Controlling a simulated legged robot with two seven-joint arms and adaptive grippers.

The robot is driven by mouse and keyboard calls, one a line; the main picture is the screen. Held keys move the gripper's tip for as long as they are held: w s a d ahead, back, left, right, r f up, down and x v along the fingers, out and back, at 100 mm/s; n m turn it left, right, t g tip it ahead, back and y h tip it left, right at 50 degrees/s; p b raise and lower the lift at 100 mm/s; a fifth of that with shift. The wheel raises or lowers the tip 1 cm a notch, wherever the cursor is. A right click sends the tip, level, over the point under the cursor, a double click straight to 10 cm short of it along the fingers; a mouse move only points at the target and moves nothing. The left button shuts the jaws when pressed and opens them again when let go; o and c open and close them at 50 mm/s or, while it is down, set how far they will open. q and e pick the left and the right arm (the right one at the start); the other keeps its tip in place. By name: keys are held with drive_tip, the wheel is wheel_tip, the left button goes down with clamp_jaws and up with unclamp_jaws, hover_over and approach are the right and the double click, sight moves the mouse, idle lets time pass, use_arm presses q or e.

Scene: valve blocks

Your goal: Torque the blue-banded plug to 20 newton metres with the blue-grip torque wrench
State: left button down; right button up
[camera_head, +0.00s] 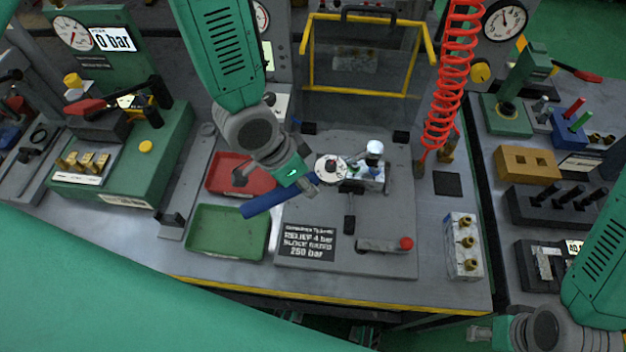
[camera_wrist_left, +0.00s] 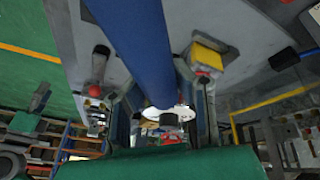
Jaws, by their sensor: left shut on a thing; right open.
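My left gripper (camera_head: 304,184) is shut on the blue-grip torque wrench (camera_head: 266,201), above the grey plate in the middle of the bench. The blue grip sticks out toward the lower left. In the left wrist view the blue grip (camera_wrist_left: 145,45) runs between the fingers of the gripper (camera_wrist_left: 168,100). A round white dial (camera_head: 330,168) lies beyond the fingers, beside the valve block (camera_head: 372,178); I cannot tell whether it belongs to the wrench. The blue-banded plug cannot be made out. My right gripper (camera_head: 481,332) is low at the right, empty and open, away from the block.
A red tray (camera_head: 213,187) and a green tray (camera_head: 195,247) lie left of the grey plate (camera_head: 395,235). A yellow-framed guard (camera_head: 308,60) stands behind. A red coiled hose (camera_head: 445,100) hangs right of the block. A fitting block (camera_head: 462,262) stands near the right edge.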

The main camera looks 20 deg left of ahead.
use_arm(q)
drive_tip(key=shift+a+f, duration=0.1)
drive_tip(key=shift+a, duration=0.15)
drive_tip(key=shift+f, duration=0.1)
drive_tip(key=shift+d+f+b, duration=0.35)
drive_tip(key=shift+d+b, duration=0.05)
drive_tip(key=shift+d, duration=0.35)
drive_tip(key=shift+f, duration=0.1)
drive_tip(key=shift+a+f, duration=0.2)
drive_tip(key=shift+a, duration=0.1)
drive_tip(key=shift+a+r, duration=0.15)
drive_tip(key=shift+a, duration=0.15)
drive_tip(key=shift+r+p, duration=0.3)
drive_tip(key=shift+r, duration=0.15)
drive_tip(key=shift+d, duration=0.5)
use_arm(e)
drive_tip(key=shift+d, duration=0.2)
use_arm(q)
drive_tip(key=shift+a, duration=0.15)
use_arm(e)
drive_tip(key=shift+a, duration=0.1)
